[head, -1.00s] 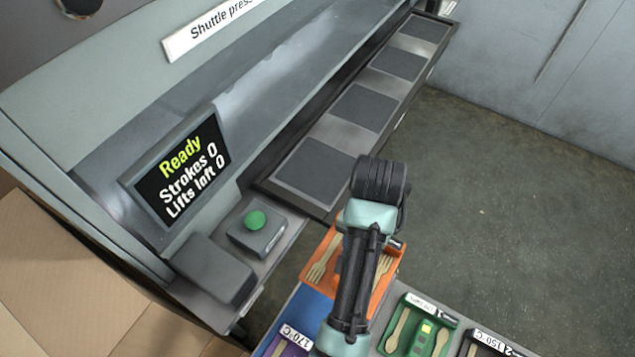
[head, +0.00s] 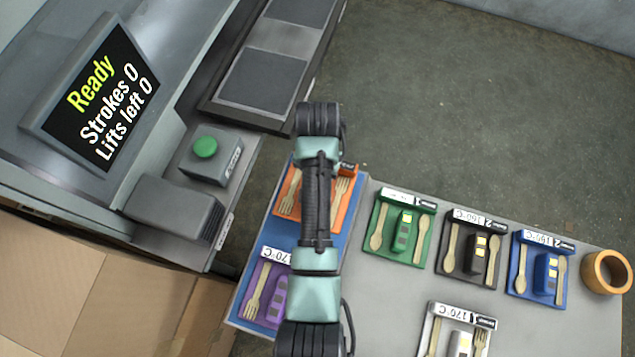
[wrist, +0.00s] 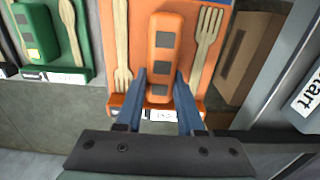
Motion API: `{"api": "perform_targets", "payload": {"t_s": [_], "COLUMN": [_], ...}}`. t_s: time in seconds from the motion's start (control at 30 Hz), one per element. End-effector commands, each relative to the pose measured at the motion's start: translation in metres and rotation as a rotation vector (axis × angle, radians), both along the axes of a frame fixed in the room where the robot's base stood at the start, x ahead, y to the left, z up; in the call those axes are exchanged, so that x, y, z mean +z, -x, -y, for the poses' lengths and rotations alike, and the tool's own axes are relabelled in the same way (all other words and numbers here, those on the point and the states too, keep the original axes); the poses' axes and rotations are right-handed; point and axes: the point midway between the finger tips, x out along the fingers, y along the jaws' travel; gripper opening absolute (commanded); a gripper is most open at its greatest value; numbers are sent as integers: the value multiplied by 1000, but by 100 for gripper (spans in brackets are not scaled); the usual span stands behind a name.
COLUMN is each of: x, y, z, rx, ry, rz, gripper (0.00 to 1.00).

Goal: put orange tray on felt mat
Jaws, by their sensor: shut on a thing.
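The orange tray (head: 345,205) carries a wooden fork on each side and an orange block in its middle. In the wrist view, my gripper (wrist: 160,88) has its two blue fingers shut on the block of the orange tray (wrist: 190,75). In the head view my arm hides the gripper and the tray's middle. The tray is over the far end of a blue mat (head: 245,305), probably the felt mat, at the table's left end. I cannot tell whether the tray touches it.
A purple tray (head: 270,288) is on the near part of the blue mat. The press's green button (head: 205,148) is at the left.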

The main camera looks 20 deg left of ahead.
Motion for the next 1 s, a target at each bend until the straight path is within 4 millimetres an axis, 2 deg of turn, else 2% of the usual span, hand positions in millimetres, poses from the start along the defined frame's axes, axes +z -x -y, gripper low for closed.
{"api": "perform_targets", "payload": {"t_s": [0.1,0.2,0.6,0.63,0.7,0.8,1.0], "x": [-19,-30,-36,-37,-36,-36,-36], "y": [1,1,0,1,1,1,1], "z": [0,0,0,0,0,0,0], "rx": [0,0,0,0,0,0,0], "ry": [1,1,0,0,0,0,0], "rz": [-3,-2,0,-1,-1,-1,-2], "gripper": [0,0,0,39,52,67,67]}}
